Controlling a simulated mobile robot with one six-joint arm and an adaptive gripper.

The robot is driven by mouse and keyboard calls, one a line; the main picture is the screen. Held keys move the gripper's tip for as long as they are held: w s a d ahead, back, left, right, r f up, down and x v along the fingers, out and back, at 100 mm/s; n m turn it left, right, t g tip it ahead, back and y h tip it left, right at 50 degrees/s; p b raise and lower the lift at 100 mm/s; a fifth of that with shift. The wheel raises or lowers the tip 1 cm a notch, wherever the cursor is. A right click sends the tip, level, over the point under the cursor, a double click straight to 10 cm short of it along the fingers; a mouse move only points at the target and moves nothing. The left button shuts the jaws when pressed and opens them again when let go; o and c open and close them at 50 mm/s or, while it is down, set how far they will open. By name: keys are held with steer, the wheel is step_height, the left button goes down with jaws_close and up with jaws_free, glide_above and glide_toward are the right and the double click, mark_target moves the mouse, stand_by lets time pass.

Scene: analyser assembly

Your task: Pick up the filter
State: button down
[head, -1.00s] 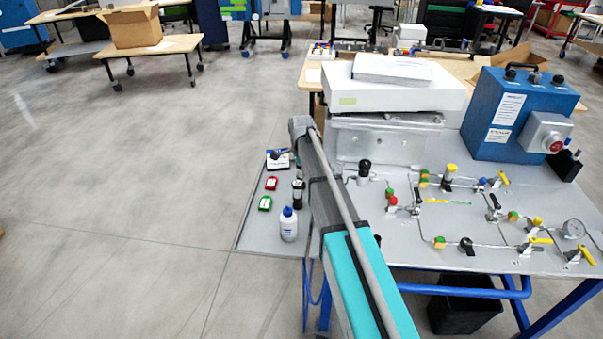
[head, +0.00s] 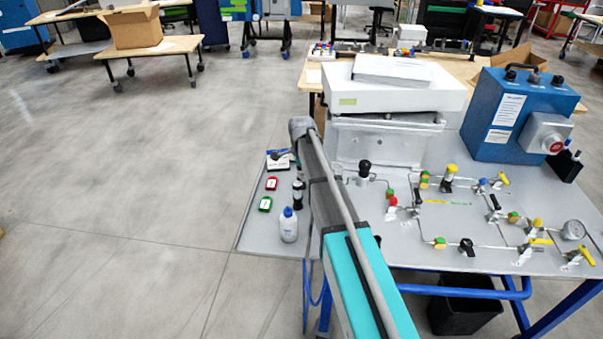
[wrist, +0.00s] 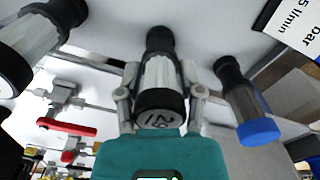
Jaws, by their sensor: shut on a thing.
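In the wrist view my gripper (wrist: 160,92) is shut on the filter (wrist: 158,75), with one finger on each side of its body. The filter is a cylinder with a clear-grey ribbed body and black ends.
In the wrist view, a similar black-ended cylinder (wrist: 35,45) is at left and a blue-capped one (wrist: 242,100) at right, both close by. Red-handled valves (wrist: 68,127) are at lower left. In the head view, a white bottle (head: 288,226) and blue box (head: 500,115) are on the bench.

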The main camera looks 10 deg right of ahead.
steer(key=shift+r, duration=0.1)
step_height(320, 180, up, 3)
steer(key=p, duration=0.3)
steer(key=s+d+r+p, duration=0.1)
steer(key=s+r+p, duration=0.8)
steer(key=s, duration=0.5)
steer(key=shift+d+r+p, duration=0.3)
steer(key=shift+r+p, duration=0.1)
steer(key=shift+p, duration=0.1)
steer(key=shift+a, duration=0.1)
stand_by(0.5)
